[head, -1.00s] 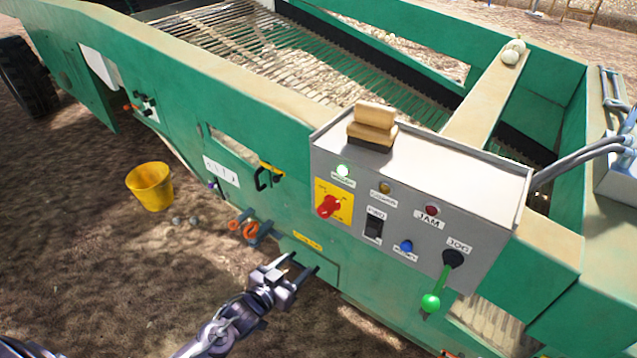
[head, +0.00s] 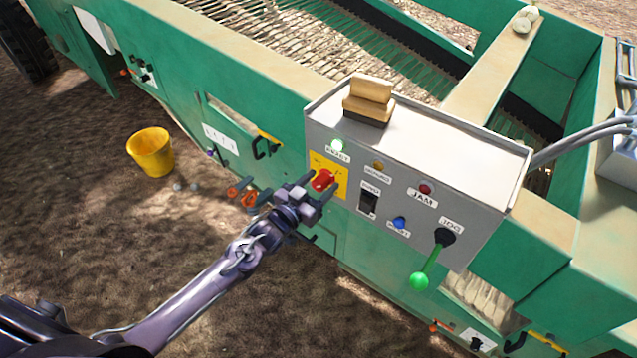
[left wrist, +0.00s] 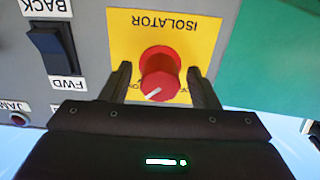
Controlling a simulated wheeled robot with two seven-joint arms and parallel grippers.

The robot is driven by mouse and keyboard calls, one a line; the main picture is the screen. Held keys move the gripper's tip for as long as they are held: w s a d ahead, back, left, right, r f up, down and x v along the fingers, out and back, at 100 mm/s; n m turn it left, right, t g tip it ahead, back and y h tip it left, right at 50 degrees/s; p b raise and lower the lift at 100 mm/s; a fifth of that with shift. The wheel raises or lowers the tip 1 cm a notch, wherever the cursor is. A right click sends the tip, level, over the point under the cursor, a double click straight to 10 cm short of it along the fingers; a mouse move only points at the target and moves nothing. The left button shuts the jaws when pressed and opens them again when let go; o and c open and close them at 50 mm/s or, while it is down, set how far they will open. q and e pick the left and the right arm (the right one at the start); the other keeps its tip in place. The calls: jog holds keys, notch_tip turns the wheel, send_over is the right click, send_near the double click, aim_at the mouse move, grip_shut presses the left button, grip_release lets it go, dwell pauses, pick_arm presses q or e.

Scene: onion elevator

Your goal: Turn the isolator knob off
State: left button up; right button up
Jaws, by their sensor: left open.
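The isolator knob (head: 322,179) is red and sits on a yellow plate (head: 341,188) on the front of the grey control box (head: 290,150). In the left wrist view the knob (left wrist: 160,72) shows upside down on its yellow plate marked ISOLATOR (left wrist: 200,40), with a pale pointer line on its face. My left gripper (head: 318,186) is open at the knob. In the left wrist view its fingers (left wrist: 162,88) stand on either side of the knob, with a small gap visible on each side. My right gripper is not in view.
A rocker switch (head: 368,200), blue button (head: 399,222) and green-handled jog lever (head: 420,280) sit right of the knob. A brush (head: 369,100) lies on the box. A yellow bucket (head: 150,153) stands on the ground.

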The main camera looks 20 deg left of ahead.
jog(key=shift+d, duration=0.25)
pick_arm(q)
jog(key=shift+c, duration=0.9)
jog(key=c, duration=0.8)
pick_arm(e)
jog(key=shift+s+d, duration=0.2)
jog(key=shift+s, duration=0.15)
